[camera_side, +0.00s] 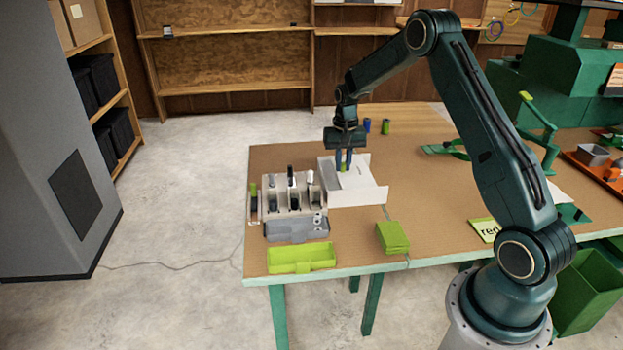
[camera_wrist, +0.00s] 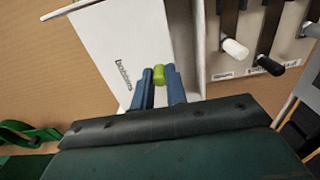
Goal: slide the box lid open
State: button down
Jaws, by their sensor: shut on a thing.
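The white box (camera_side: 372,198) stands on the brown table top, near the middle of its left part. Its flat white lid (camera_wrist: 122,48) carries the printed word "bobbins" and a small lime-green knob (camera_wrist: 158,74). My gripper (camera_side: 343,163) reaches down from above and is shut on the knob, with one blue finger on each side; it also shows in the wrist view (camera_wrist: 159,82).
A pale rack (camera_side: 290,190) with several dark-handled tools stands close left of the box. A grey case (camera_side: 296,229) and a lime tray (camera_side: 301,258) lie in front. A lime stack (camera_side: 392,238) is at the front edge. Two small spools (camera_side: 386,126) stand behind.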

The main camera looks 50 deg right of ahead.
aim_at(361, 170)
jog(key=shift+s+d, duration=1.95)
jog(key=shift+d, duration=0.05)
jog(key=c, duration=1.4)
grip_release()
jog(key=shift+r, duration=0.1)
jog(key=shift+r, duration=2.9)
jog(key=shift+r, duration=0.15)
notch_tip(361, 170, up, 4)
jog(key=shift+f, duration=0.15)
